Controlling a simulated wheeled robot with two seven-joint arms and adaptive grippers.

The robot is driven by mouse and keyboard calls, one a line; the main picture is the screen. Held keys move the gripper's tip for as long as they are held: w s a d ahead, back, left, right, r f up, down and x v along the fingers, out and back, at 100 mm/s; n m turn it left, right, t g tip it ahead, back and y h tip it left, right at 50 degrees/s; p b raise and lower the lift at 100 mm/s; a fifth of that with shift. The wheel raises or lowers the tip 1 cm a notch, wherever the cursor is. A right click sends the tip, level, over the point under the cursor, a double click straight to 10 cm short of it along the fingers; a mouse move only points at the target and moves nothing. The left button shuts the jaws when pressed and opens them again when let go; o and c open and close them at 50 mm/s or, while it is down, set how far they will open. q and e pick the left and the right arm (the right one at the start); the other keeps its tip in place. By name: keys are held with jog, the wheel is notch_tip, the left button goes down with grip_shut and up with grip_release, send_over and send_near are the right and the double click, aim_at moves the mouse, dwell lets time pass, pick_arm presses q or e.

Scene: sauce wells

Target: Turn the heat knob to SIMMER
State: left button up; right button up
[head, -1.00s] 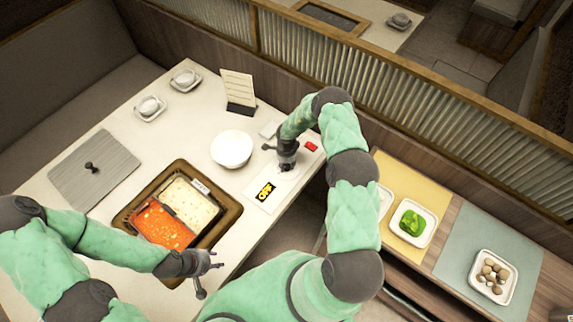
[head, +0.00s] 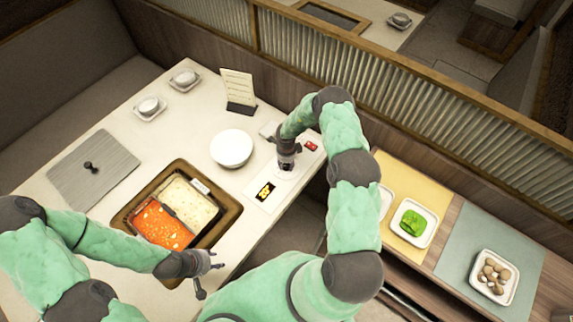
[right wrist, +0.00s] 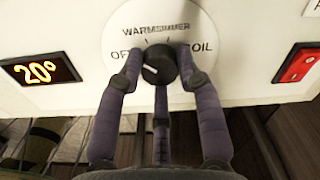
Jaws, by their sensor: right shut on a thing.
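The heat knob (right wrist: 157,60) is black and round with a white pointer mark, on a white dial plate (right wrist: 118,42). Around it I read WARM, SIMMER and partly covered OFF and BOIL labels. The pointer mark sits on the knob's left side; its exact setting is hard to tell. My right gripper (right wrist: 160,78) is shut on the knob, its fingers around it; in the head view my right gripper (head: 287,160) hides the knob. The display (right wrist: 40,71) reads 20°. My left gripper (head: 210,277) is open and empty, near the pot's front side.
A divided pot (head: 191,178) with red and pale broth sits in the table's brown frame (head: 228,218). A white bowl (head: 231,148), menu stand (head: 238,90) and grey lid board (head: 112,180) are on the table. A red switch (right wrist: 299,66) is right of the dial.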

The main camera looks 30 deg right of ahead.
aim_at(286, 166)
jog(key=m, duration=0.7)
jog(key=shift+b, duration=0.35)
jog(key=m, duration=0.4)
jog(key=shift+m+b, duration=0.35)
jog(key=shift+m, duration=1.35)
jog(key=o, duration=1.2)
jog(key=shift+c, duration=0.2)
notch_tip(286, 166, up, 12)
